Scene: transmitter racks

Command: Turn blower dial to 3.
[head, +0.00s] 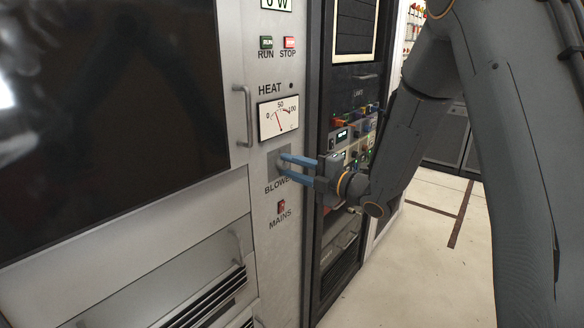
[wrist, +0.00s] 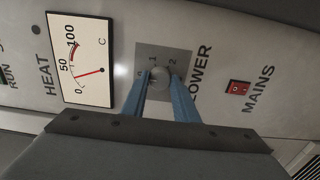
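The blower dial (wrist: 159,77) is a small round grey knob on a square grey plate (wrist: 150,52) in the wrist view. The numbers 0, 1 and 2 show around it; the rest of the scale is hidden, and I cannot read a pointer on it. My gripper (wrist: 161,75) has its two blue fingers apart, one on each side of the dial, with the tips close to the plate. I cannot tell whether they press on the knob. In the head view my gripper (head: 283,164) reaches the panel from the right, covering the dial and part of the BLOWER label.
The HEAT meter (head: 278,119) is above the dial, and the red MAINS switch (head: 281,207) is below it. RUN (head: 266,42) and STOP (head: 289,42) buttons are higher up. A door handle (head: 243,115) sticks out at left. Open floor (head: 410,250) lies at right.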

